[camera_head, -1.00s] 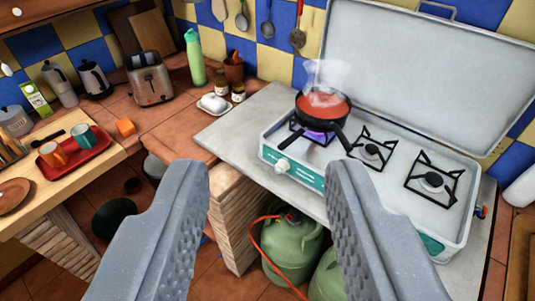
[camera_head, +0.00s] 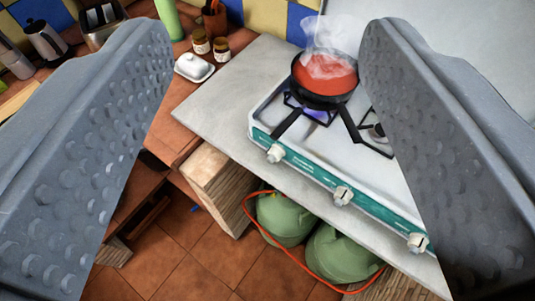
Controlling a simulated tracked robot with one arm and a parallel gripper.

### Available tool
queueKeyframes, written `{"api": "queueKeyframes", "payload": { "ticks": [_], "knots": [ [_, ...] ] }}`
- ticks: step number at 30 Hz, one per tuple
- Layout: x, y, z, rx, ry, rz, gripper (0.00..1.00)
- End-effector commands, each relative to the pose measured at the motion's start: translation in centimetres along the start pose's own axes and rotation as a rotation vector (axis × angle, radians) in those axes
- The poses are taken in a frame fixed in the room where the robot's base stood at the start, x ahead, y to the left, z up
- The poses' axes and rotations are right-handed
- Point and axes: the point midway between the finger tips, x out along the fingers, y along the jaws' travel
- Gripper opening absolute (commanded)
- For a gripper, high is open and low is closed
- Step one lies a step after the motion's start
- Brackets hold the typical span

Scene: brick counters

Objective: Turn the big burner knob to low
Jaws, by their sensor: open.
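The camping stove (camera_head: 295,169) stands on a grey counter with its lid raised. Three white knobs sit on its green front strip: a left knob (camera_head: 276,153), a middle knob (camera_head: 342,195) and a right knob (camera_head: 418,242). Which one is the big burner knob I cannot tell for sure. The left knob is nearest the burner with the lit blue flame (camera_head: 316,115). A black pan (camera_head: 322,99) of red sauce steams on that burner. My gripper (camera_head: 265,50) is open and empty, its fingers wide apart and the knobs showing between them or beside the right finger. It touches no knob.
Green gas bottles (camera_head: 285,218) with an orange hose (camera_head: 290,254) stand under the grey counter (camera_head: 225,105). A white butter dish (camera_head: 194,68) and small jars (camera_head: 221,48) sit on the tiled counter to the left.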

Motion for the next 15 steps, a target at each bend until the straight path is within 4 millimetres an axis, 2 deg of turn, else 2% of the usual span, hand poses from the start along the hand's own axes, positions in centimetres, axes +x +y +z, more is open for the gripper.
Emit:
{"api": "queueKeyframes", "payload": {
  "ticks": [4,8,12,15],
  "knots": [
    [2.9,-2.1,1.1,0.054,0.022,-0.062,0.55],
    [7.8,-5.5,3.0,0.182,0.073,-0.159,0.55],
    [13.8,-9.3,6.3,0.378,0.130,-0.227,0.55],
    [17.7,-11.0,9.5,0.518,0.164,-0.227,0.55]
  ]
}}
